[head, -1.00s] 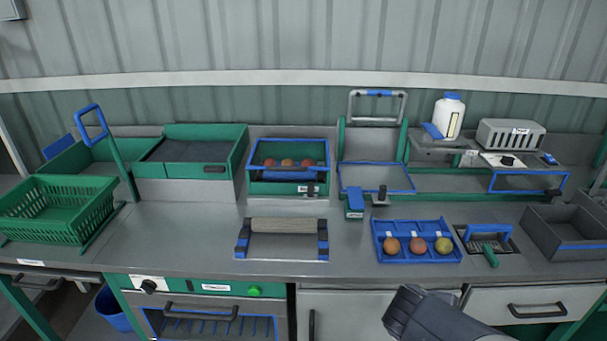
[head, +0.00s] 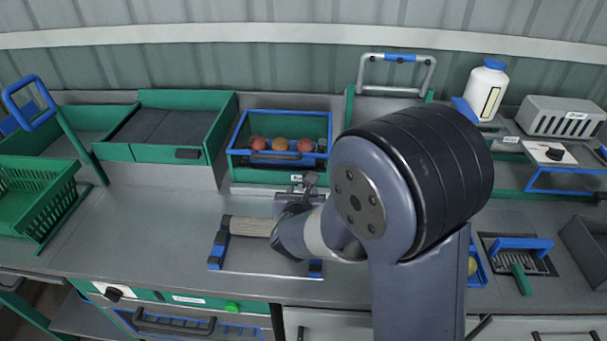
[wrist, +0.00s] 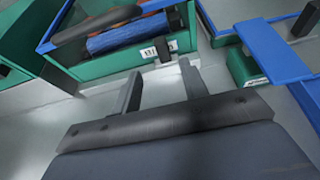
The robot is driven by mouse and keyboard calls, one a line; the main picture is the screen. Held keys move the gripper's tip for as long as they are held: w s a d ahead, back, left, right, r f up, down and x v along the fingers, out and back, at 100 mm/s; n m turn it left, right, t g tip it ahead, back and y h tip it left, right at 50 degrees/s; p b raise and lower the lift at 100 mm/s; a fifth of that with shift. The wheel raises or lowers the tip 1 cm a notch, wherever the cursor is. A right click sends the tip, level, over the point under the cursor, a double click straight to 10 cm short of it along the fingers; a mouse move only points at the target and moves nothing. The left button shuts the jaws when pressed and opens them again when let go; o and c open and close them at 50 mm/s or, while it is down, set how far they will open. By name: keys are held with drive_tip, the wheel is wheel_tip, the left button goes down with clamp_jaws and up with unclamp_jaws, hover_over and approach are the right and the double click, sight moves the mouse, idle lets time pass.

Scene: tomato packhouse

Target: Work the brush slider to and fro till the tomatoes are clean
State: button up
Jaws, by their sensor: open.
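Three reddish-brown tomatoes (head: 280,145) lie in a green box with a blue frame (head: 243,122) at the back middle. A blue bar with a dark handle (head: 288,156), apparently the brush slider, spans the front of the tomatoes. In the wrist view the dark handle (wrist: 97,21) and the blue bar (wrist: 125,37) show at upper left, with orange tomato skin behind. My gripper (head: 305,182) is just in front of the box, below its right front. The wrist view shows my gripper (wrist: 160,75) open and empty, its fingertips short of the box's front wall.
A beige roller in a blue-ended frame (head: 250,227) lies in front of the box, partly behind my wrist. A green bin (head: 222,107) stands left.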

drive_tip(key=p+x, duration=0.1)
drive_tip(key=x, duration=0.8)
drive_tip(key=shift+w+d+f, duration=0.15)
drive_tip(key=shift+w, duration=0.15)
drive_tip(key=shift+c, duration=0.5)
clamp_jaws()
